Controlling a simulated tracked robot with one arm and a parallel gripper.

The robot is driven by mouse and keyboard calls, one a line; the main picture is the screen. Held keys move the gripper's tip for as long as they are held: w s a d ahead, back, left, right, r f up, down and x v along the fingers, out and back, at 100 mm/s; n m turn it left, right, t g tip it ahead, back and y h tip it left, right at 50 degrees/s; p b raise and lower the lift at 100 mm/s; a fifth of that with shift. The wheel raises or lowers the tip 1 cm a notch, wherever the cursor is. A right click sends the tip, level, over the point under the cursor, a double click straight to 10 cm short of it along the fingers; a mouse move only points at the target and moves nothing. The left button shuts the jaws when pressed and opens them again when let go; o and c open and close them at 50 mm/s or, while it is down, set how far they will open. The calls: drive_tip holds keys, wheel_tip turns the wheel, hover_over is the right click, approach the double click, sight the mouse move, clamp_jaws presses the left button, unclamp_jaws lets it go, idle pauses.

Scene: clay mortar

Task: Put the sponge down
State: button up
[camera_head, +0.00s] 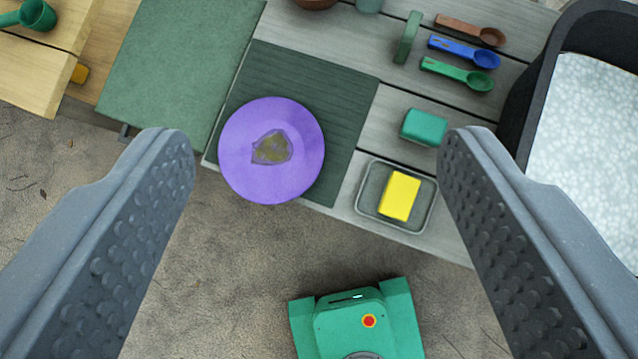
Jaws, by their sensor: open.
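A yellow block that looks like the sponge (400,195) lies in a small grey rectangular tray (368,203) at the front edge of the grey plank table. A teal block (424,127) sits on the planks just behind the tray; I cannot tell whether it is also a sponge. My gripper (315,140) is open, with its two ridged fingers wide apart and nothing held between them. The right finger is nearest the tray in the picture, but appears well above the table.
A purple plate (235,165) with a brownish-green stain rests on a dark green ridged mat (345,110). A black basin (522,95) with a pale speckled inside stands at right. Brown, blue (465,52) and green spoons lie at the back.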

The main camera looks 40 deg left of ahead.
drive_tip(key=s+a+r+n+t, duration=0.1)
drive_tip(key=s+r, duration=0.3)
drive_tip(key=r, duration=0.4)
drive_tip(key=s+a+r+n+t, duration=0.1)
drive_tip(key=s+a+r+t, duration=0.2)
drive_tip(key=r, duration=0.4)
drive_tip(key=s+a+r+n+t+y, duration=0.1)
drive_tip(key=s+a+r+t, duration=0.1)
drive_tip(key=s+r, duration=0.3)
wheel_tip(320, 180, up, 4)
drive_tip(key=shift+s+a+f+t, duration=0.15)
drive_tip(key=shift+s+a+t, duration=0.15)
drive_tip(key=shift+a+t, duration=0.1)
